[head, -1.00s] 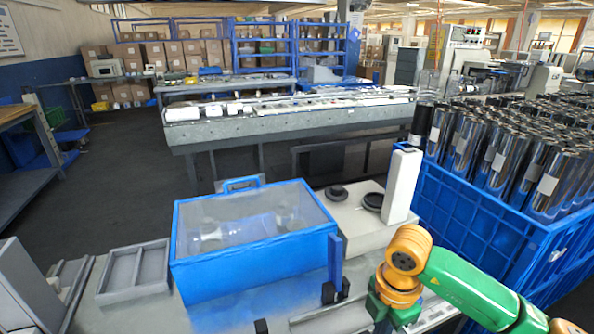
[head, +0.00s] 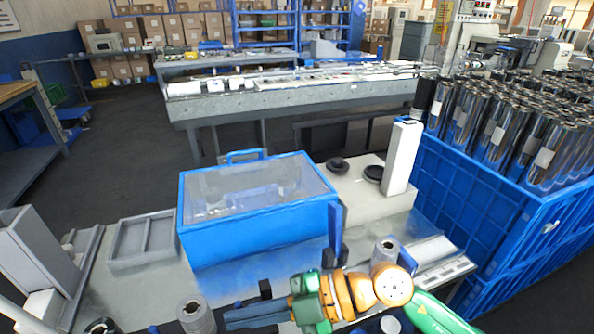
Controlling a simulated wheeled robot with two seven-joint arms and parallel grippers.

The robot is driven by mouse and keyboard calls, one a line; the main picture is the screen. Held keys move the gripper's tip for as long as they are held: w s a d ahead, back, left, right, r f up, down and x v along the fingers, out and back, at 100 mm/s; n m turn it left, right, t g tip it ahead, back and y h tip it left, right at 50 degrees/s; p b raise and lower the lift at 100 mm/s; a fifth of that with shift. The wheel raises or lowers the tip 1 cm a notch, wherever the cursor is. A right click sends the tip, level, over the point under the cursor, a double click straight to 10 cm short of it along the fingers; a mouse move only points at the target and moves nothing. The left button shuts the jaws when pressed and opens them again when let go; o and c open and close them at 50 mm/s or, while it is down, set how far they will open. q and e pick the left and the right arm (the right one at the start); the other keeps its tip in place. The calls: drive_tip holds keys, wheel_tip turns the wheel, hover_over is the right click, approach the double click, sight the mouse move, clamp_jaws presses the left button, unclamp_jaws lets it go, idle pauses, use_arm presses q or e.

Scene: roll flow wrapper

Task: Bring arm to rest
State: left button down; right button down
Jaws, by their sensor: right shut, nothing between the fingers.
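My right arm comes in from the lower right, with green and orange links. It is bent to the left across the front of the wrapper bench (head: 140,287). My right gripper (head: 232,318) points left, its blue-grey fingers together and empty. A grey roll (head: 195,316) stands just left of the fingertips. Another grey roll (head: 386,250) stands behind the orange wrist joint, partly hidden by it. My left gripper does not show.
A blue box with a clear lid (head: 258,225) sits mid-bench, with an empty grey tray (head: 143,242) left of it. A white post (head: 402,158) stands behind. A blue crate (head: 470,212) full of shiny film rolls is at the right.

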drive_tip(key=w+d+r+m+t+y, duration=0.2)
drive_tip(key=w+r+m+t+y, duration=0.1)
drive_tip(key=r+m+t, duration=0.3)
drive_tip(key=w+d+r+m+t+y, duration=0.2)
drive_tip(key=w+r+m+t, duration=0.2)
drive_tip(key=r+t, duration=0.25)
drive_tip(key=w+d+f+m+t+h, duration=0.3)
drive_tip(key=w+d+m+t+h, duration=0.2)
drive_tip(key=d+m+t+h, duration=0.35)
drive_tip(key=d+f+m+g+h, duration=0.3)
drive_tip(key=d+f+m+h, duration=0.55)
drive_tip(key=f+h, duration=0.35)
drive_tip(key=s+d+f+n+g, duration=0.1)
drive_tip(key=s+d+f+g, duration=0.2)
drive_tip(key=s+f+g, duration=1.4)
drive_tip(key=s+f+t, duration=0.1)
drive_tip(key=s+f, duration=0.2)
drive_tip(key=f, duration=0.6)
drive_tip(key=s+f+t, duration=0.1)
drive_tip(key=s+f, duration=0.2)
drive_tip(key=f, duration=0.7)
drive_tip(key=s+d+f+n+p, duration=0.1)
drive_tip(key=s+d+f, duration=0.1)
drive_tip(key=s+f, duration=0.6)
drive_tip(key=s, duration=0.4)
drive_tip(key=shift+d+f+g+y, duration=0.15)
drive_tip(key=shift+f+g+y, duration=0.2)
drive_tip(key=shift+f+g, duration=0.05)
